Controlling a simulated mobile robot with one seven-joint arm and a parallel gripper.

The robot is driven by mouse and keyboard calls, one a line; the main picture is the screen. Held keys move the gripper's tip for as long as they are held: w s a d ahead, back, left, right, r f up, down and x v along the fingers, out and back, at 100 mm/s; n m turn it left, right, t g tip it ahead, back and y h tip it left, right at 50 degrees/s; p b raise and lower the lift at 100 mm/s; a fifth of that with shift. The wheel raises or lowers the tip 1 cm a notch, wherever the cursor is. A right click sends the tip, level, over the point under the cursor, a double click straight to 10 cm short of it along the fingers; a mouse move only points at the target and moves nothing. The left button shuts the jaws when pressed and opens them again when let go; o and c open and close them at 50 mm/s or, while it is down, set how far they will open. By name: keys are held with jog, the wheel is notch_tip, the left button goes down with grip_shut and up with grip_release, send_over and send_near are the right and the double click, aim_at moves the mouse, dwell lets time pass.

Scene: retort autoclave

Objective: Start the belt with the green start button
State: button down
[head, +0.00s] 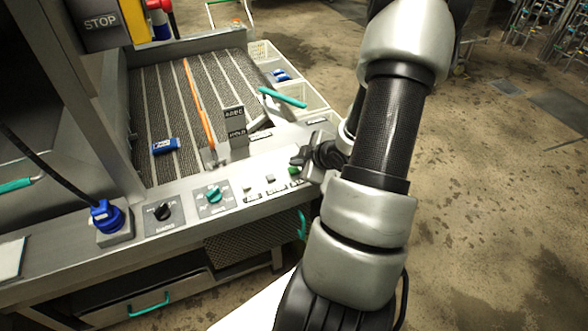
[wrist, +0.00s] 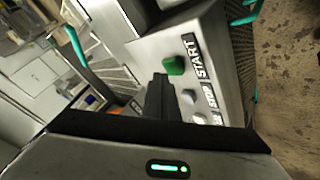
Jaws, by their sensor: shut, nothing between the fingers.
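The green start button (wrist: 173,66) sits on the grey control panel (wrist: 205,45), beside a label reading START. It also shows in the head view (head: 294,170), partly behind my gripper. My gripper (wrist: 160,80) is shut and empty, with its dark fingertips right beside the green button in the wrist view. I cannot tell whether they touch it. In the head view my gripper (head: 300,158) is over the right end of the panel. The belt (head: 160,100) is a dark ribbed surface behind the panel.
Two pale buttons (wrist: 189,96) with labels lie beside the green one. A teal knob (head: 214,194), a black knob (head: 162,212) and a blue plug (head: 106,214) line the panel. A blue block (head: 166,146) lies on the belt. White bins (head: 315,100) stand behind.

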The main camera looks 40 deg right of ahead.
jog(key=shift+f, duration=0.25)
